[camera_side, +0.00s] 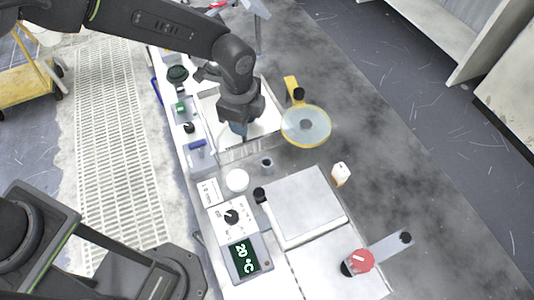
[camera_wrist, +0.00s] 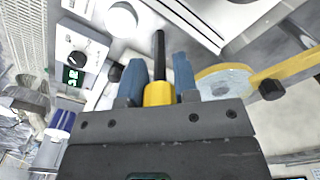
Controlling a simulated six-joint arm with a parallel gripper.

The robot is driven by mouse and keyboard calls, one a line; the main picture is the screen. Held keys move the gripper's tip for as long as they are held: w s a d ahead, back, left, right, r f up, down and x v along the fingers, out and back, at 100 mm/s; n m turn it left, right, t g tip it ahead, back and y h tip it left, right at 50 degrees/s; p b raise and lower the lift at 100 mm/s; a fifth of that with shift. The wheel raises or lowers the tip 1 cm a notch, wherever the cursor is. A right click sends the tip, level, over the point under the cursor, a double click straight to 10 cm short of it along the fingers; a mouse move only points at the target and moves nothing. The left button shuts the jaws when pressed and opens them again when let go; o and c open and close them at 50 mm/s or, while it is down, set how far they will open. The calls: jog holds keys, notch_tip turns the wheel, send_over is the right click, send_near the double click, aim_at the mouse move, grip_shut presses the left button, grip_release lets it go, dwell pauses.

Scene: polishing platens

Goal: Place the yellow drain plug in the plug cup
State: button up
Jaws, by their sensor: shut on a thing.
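The yellow drain plug (camera_wrist: 158,94) with a black stem is between the blue fingers of my gripper (camera_wrist: 156,84) in the wrist view. My gripper is shut on it, stem pointing away from the palm. In the side view my gripper (camera_side: 238,129) is low over the pale platen at the back, and the plug is hidden.
A yellow-rimmed disc (camera_side: 306,127) with a yellow arm is right of the gripper. A white round piece (camera_side: 236,180), a dial box (camera_side: 231,216) and a 20 °C display (camera_side: 244,258) are at front. A square platen (camera_side: 303,205) and a red knob (camera_side: 361,260) are front right.

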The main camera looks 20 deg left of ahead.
jog(key=shift+s+d+f, duration=0.2)
jog(key=shift+d+f, duration=0.85)
jog(key=shift+f, duration=0.25)
jog(key=shift+s+d+f, duration=0.2)
jog(key=shift+d+f, duration=0.8)
jog(key=shift+f, duration=0.3)
jog(key=shift+s+d+f, duration=0.2)
jog(key=shift+d+f, duration=0.85)
jog(key=shift+f, duration=0.25)
jog(key=o, duration=0.9)
jog(key=shift+f, duration=0.15)
notch_tip(320, 180, up, 12)
jog(key=shift+r, duration=0.2)
